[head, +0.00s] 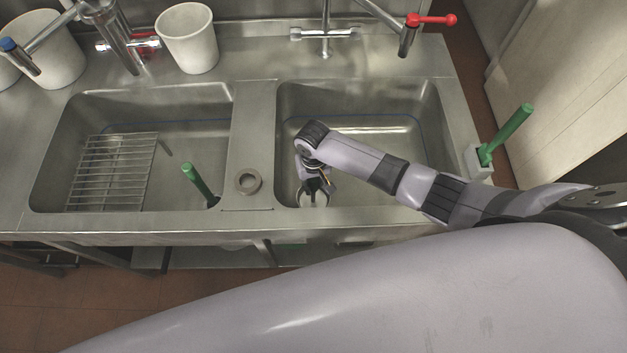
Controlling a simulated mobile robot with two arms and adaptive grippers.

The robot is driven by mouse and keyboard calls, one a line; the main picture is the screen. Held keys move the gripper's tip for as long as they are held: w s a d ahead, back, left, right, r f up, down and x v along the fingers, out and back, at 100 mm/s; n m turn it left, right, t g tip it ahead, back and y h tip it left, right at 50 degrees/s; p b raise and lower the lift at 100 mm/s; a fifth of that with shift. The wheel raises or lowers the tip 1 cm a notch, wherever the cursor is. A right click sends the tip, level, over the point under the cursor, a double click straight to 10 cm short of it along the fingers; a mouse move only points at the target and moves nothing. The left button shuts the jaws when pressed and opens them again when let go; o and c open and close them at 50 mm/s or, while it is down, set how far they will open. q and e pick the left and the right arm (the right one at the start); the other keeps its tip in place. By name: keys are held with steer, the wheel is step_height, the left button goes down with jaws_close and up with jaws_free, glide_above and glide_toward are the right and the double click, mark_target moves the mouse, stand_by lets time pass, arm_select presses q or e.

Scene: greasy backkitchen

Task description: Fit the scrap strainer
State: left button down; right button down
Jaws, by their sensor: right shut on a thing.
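My right gripper (315,186) reaches down into the right basin (425,110), near its front left corner. It is shut on a small round metal piece that looks like the scrap strainer (321,201), partly hidden by the fingers. The piece is low in the basin; I cannot tell whether it touches the floor or sits in a drain. No drain opening shows clearly there. A grey ring (247,181) lies on the divider between the basins, left of my gripper. My left gripper is not in view.
The left basin (170,100) holds a wire rack (110,170) and a green-handled tool (199,182). A green-handled brush (508,135) stands in a holder at the right edge. Taps, one with a red lever (431,19), and white buckets (188,38) line the back.

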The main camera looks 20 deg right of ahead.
steer(key=shift+f+b, duration=0.35)
steer(key=shift+f, duration=0.2)
steer(key=c, duration=1.3)
jaws_free()
step_height(320, 180, up, 12)
